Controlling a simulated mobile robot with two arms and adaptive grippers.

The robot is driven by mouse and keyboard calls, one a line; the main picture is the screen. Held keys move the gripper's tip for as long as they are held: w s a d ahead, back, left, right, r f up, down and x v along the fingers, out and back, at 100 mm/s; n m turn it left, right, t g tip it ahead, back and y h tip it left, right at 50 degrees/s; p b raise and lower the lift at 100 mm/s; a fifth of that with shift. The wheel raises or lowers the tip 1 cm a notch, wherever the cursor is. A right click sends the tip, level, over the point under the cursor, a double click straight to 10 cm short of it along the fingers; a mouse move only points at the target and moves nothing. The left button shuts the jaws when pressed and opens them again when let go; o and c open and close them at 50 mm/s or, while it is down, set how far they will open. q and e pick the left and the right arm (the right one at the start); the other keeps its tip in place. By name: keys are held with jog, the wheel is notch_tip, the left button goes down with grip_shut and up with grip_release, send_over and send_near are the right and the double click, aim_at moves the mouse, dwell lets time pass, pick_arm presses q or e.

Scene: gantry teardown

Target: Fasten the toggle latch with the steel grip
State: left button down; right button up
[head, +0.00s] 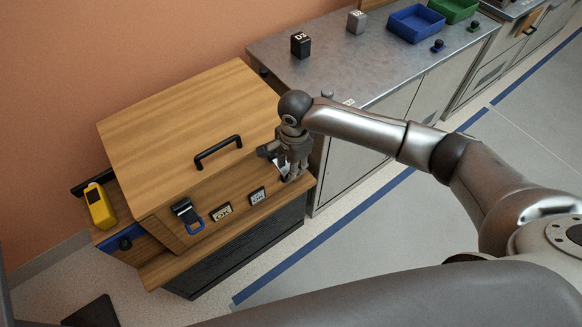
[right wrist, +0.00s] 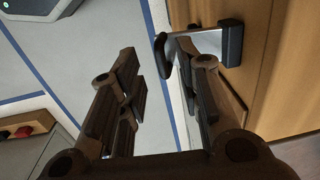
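The wooden chest (head: 185,150) has a closed-looking lid with a black bar handle. On its front, towards the right end, is the toggle latch with the steel grip (head: 281,165), partly hidden by my right gripper (head: 293,176). In the right wrist view the bright steel grip (right wrist: 207,45) sticks out from a black mount (right wrist: 231,42), with a dark rounded end. My right gripper there (right wrist: 160,75) is open and empty, its right finger close to the grip; contact cannot be told. A second latch with a blue grip (head: 193,222) is further left. My left gripper is not in view.
Two small label plates (head: 222,212) sit between the latches. A yellow device (head: 99,206) is at the chest's left end. A metal-topped counter (head: 335,72) stands right of the chest, with blocks and a blue bin (head: 414,23). The floor in front is open.

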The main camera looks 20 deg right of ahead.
jog(key=shift+f, duration=1.3)
jog(key=shift+w, duration=0.1)
grip_shut()
